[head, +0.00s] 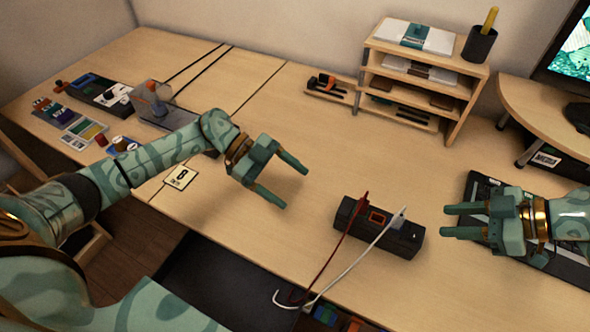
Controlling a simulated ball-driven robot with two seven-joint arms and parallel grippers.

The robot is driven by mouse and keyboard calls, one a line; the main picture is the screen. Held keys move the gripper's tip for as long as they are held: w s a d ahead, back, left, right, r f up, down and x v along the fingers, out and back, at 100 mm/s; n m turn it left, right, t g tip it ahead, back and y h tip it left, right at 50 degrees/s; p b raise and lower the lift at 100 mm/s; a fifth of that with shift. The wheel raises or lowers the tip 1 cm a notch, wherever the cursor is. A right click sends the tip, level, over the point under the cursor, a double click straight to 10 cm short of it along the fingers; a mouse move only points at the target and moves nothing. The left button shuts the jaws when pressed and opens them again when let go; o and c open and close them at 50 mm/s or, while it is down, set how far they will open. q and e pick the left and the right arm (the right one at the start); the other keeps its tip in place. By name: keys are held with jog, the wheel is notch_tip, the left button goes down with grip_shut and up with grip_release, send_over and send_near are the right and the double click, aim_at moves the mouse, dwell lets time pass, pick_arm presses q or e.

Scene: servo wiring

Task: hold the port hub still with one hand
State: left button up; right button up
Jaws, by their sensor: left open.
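The port hub (408,244) is a black block lying on the desk right of centre, with an orange-framed socket on top. A dark red cable (336,246) and a white cable (362,256) run from its top down over the desk's front edge. My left gripper (296,188) is open and empty, to the left of the hub and apart from it, fingers pointing right. My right gripper (445,220) is open and empty just right of the hub, its fingers pointing left toward it; a small gap seems to separate them.
A keyboard (478,190) lies under and behind my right gripper. A wooden shelf unit (457,115) with a pen cup (480,44) stands at the back. A number card (181,178) and several small parts lie at left. The desk's middle is clear.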

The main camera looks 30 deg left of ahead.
aim_at(351, 207)
pick_arm(q)
jog(key=shift+n, duration=0.8)
jog(key=w+x, duration=0.1)
jog(key=x, duration=0.5)
jog(key=w+r+x, duration=0.1)
jog(key=x, duration=0.4)
jog(key=w+x, duration=0.1)
jog(key=x, duration=0.5)
jog(key=shift+w+d+r, duration=0.2)
jog(key=shift+w+d, duration=0.05)
jog(key=shift+d, duration=0.45)
